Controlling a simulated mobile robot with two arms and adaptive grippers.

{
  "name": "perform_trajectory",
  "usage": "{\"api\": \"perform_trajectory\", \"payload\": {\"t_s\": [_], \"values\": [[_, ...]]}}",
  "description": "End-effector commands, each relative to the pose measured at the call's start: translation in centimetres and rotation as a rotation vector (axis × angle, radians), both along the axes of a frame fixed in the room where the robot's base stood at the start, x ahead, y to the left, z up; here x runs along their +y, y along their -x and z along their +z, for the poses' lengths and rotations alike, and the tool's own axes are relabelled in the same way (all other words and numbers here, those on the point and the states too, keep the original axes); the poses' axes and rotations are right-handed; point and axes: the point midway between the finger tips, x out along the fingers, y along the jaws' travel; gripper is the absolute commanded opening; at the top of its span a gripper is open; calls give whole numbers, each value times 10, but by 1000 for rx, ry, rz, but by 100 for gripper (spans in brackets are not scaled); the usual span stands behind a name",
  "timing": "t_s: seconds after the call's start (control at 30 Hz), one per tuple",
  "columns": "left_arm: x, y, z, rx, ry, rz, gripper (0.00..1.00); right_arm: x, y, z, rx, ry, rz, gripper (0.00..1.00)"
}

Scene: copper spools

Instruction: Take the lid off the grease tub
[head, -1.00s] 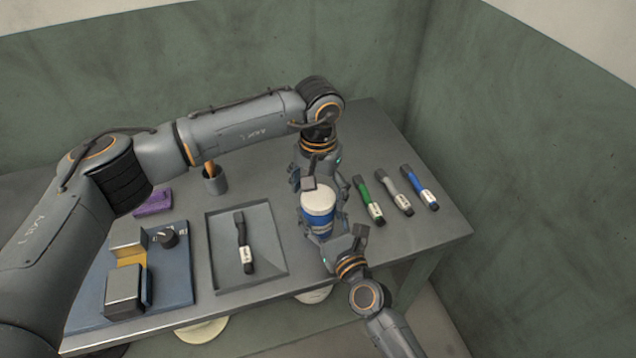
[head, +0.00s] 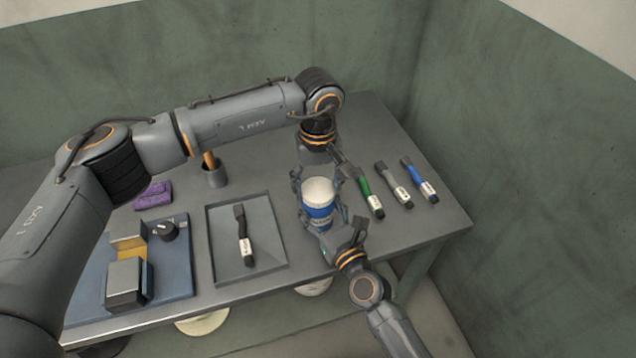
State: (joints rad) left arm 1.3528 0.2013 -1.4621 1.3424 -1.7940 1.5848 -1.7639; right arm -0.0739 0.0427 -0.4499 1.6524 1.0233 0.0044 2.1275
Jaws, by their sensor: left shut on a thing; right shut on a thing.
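The grease tub (head: 318,213) is blue with a white band and stands upright near the table's front right. Its white lid (head: 319,187) sits at the top of the tub, and I see no clear gap between them. My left gripper (head: 319,178) reaches down from behind and is shut on the lid, with a finger at each side. My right gripper (head: 330,226) comes from the front and is shut on the tub's body, low down. The far side of the tub is hidden.
Green (head: 369,193), grey (head: 393,184) and blue (head: 420,179) marker-like tools lie to the right. A tray (head: 273,278) with a black tool stands left, beside a blue board (head: 178,290) with blocks.

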Motion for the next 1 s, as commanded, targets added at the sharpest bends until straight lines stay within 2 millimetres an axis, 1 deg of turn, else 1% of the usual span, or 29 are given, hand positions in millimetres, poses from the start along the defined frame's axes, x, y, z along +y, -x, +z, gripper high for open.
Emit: {"api": "perform_trajectory", "payload": {"t_s": [0.1, 1.0], "values": [[1, 0, -1, 1, -3, 261, 28, 0, 0, 0, 1, -2, -1, 0], [0, 1, 0, 0, -3, 2298, 28, 0, 0, 0, 0, -3, -1, 0]]}}
